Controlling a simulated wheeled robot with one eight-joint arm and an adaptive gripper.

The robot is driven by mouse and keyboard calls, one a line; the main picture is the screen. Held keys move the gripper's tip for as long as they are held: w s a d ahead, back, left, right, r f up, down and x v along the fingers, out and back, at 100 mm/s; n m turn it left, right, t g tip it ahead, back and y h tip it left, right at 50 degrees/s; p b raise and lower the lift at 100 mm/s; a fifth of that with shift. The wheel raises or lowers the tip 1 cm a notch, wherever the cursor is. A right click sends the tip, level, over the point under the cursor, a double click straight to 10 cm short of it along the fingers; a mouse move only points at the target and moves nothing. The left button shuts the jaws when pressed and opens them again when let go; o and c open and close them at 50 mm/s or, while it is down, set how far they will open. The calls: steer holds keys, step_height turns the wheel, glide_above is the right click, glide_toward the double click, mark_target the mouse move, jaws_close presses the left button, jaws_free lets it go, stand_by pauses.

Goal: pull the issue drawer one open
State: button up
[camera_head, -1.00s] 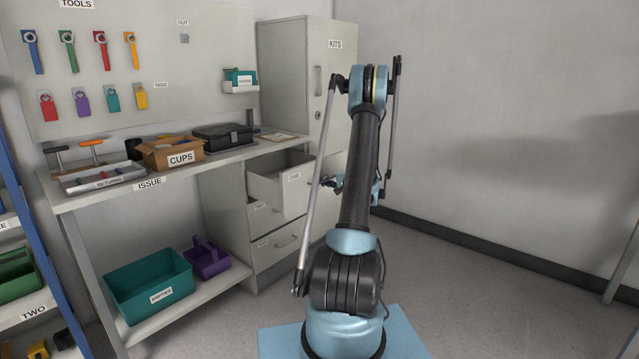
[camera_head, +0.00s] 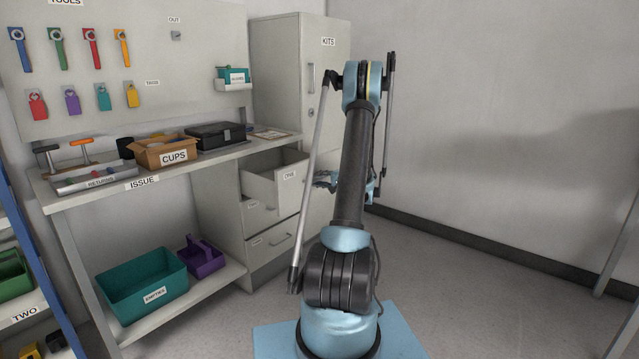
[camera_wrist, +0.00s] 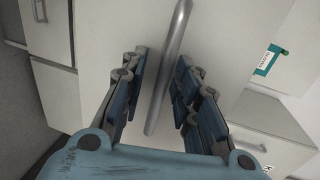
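Issue drawer one (camera_head: 275,190) is the top drawer under the right end of the issue bench; it stands pulled out, its inside showing from above. Its white front (camera_wrist: 110,30) fills the middle of the wrist view, which is turned sideways. Its grey bar handle (camera_wrist: 168,70) lies between the two fingers of my gripper (camera_wrist: 160,95). The fingers are apart, with a gap showing on either side of the bar. In the head view my gripper (camera_head: 326,180) is just in front of the drawer front, partly hidden by my arm.
Closed drawers (camera_head: 268,245) lie below. The kits cabinet (camera_head: 325,75) stands behind to the right. The issue bench (camera_head: 110,188) holds a cups box (camera_head: 165,152), a returns tray (camera_head: 75,186) and a black case. An empties bin (camera_head: 140,285) is underneath. Floor (camera_head: 470,270) to the right is clear.

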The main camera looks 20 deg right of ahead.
steer(key=v, duration=1.2)
stand_by(0.3)
